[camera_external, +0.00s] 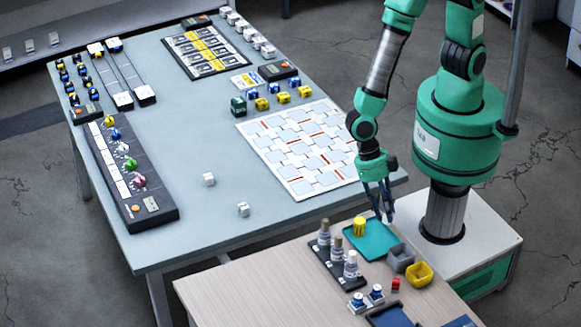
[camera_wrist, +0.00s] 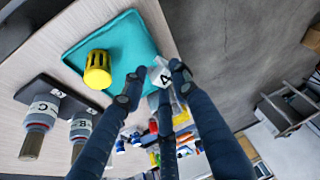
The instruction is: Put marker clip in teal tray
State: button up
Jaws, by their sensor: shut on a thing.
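My gripper (camera_external: 386,214) points down near the back right corner of the teal tray (camera_external: 353,242). In the wrist view my gripper (camera_wrist: 158,82) has its fingertips shut on a small white block with a dark mark, which I take as the marker clip (camera_wrist: 160,71). The clip appears against the edge of the teal tray (camera_wrist: 137,33); its height over the tray is hard to tell. The clip is small and unclear in the external view.
Dark-based posts (camera_external: 337,250) stand left of the tray. Two white cubes (camera_external: 208,180) lie on the larger grey-blue table (camera_external: 190,140).

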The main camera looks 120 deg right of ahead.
jog(key=shift+w+a+f, duration=0.1)
jog(key=shift+w+a, duration=0.3)
jog(key=shift+w, duration=0.4)
jog(key=shift+w+a+f, duration=0.1)
jog(key=shift+w+a, duration=0.3)
jog(key=shift+w, duration=0.35)
jog(key=shift+w+a+f, duration=0.1)
jog(key=shift+w+a, duration=0.3)
jog(key=shift+w, duration=0.4)
jog(key=shift+w+a, duration=0.25)
jog(key=shift+w, duration=0.2)
jog(key=shift+s+f+b, duration=0.1)
jog(key=shift+f+b, duration=0.5)
jog(key=shift+f, duration=1.15)
jog(key=shift+f, duration=0.1)
jog(key=o, duration=0.8)
jog(key=shift+r, duration=0.2)
jog(key=p+v, duration=0.2)
jog(key=v, duration=1)
